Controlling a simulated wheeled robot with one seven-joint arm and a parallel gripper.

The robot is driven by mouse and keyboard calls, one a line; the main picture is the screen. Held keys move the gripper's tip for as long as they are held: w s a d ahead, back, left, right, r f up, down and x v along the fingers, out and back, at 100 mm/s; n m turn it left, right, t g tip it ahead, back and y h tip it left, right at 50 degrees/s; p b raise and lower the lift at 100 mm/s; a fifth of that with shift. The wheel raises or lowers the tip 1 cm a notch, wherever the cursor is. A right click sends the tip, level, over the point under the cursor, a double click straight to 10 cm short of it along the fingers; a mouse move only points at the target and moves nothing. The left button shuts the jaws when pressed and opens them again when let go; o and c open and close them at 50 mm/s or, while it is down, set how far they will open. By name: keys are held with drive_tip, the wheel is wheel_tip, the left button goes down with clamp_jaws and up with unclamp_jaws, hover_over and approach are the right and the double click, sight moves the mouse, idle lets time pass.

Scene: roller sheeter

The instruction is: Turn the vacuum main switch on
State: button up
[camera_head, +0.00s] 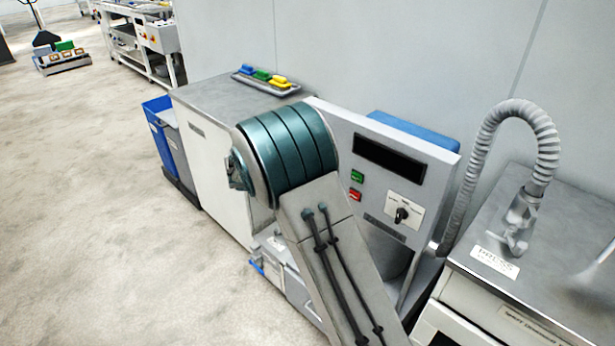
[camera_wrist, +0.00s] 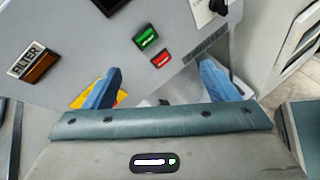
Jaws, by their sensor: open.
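A black rotary switch (camera_head: 402,214) sits on a white plate on the upright grey panel of the machine. Its plate lettering is too small to read, and I cannot tell which position it points to. Part of the same knob shows at the top right edge of the wrist view (camera_wrist: 218,6). My gripper (camera_wrist: 159,72) is open and empty in the wrist view, its two blue fingers apart in front of the panel's lower part, below and left of the knob. In the head view my arm hides the gripper.
A green button (camera_head: 357,176) and a red button (camera_head: 355,195) sit left of the switch, below a dark display (camera_head: 390,158). An orange-brown lettered piece (camera_wrist: 35,62) is at the wrist view's left. A ribbed grey hose (camera_head: 540,130) stands right of the panel, by a metal-topped cabinet (camera_head: 560,250).

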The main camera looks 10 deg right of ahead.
drive_tip(key=w+a+f+n+t+h+b, duration=0.2)
drive_tip(key=w+a+f+n+t, duration=0.6)
drive_tip(key=a+f, duration=0.25)
drive_tip(key=w+d+g+p, duration=0.1)
drive_tip(key=w+d+p, duration=0.1)
drive_tip(key=w+d, duration=0.7)
drive_tip(key=shift+d+r, duration=0.4)
drive_tip(key=shift+d, duration=0.55)
drive_tip(key=c, duration=1)
